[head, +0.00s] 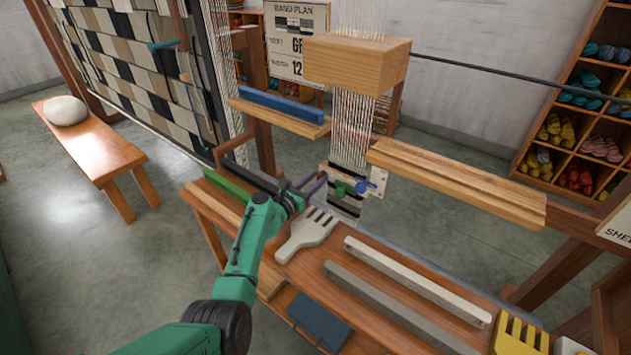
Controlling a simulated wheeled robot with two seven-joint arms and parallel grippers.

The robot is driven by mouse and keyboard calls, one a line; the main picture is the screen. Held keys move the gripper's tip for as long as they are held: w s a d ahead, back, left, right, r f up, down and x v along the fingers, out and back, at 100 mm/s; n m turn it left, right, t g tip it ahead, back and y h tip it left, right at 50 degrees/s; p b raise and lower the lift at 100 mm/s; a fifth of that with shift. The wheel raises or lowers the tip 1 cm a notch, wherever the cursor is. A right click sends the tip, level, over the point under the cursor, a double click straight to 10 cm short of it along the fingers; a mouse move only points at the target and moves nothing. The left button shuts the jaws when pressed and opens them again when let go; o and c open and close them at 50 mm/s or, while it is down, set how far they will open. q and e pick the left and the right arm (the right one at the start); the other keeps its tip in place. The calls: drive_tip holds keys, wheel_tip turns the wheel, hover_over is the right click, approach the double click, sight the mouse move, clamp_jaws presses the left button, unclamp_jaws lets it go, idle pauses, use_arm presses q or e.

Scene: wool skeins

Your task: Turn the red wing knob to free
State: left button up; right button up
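No red wing knob can be made out clearly. A green knob (340,189) and a blue knob (362,187) sit on a small pale plate (379,181) in front of the hanging white warp threads (349,135). My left gripper (313,184) is just left of the green knob, at the end of my green arm. Its purplish fingers are small and point towards the plate. They look a little apart, but I cannot tell whether they hold anything. The gripper may hide part of the plate. My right gripper is not in view.
A wooden block (357,62) hangs over the threads, with wooden rails (455,184) at both sides. A grey comb (307,234), two grey bars (408,272) and a yellow comb (520,336) lie on the bench. A bench with a pale stone (65,110) stands left.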

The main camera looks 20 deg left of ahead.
use_arm(q)
drive_tip(key=shift+d+f, duration=0.1)
drive_tip(key=shift+d, duration=0.05)
drive_tip(key=shift+s, duration=0.3)
drive_tip(key=p+v, duration=0.2)
drive_tip(key=v, duration=0.3)
drive_tip(key=shift+a+p, duration=0.2)
drive_tip(key=shift+p, duration=0.2)
drive_tip(key=v, duration=0.9)
drive_tip(key=shift+p, duration=0.35)
drive_tip(key=shift+w, duration=0.1)
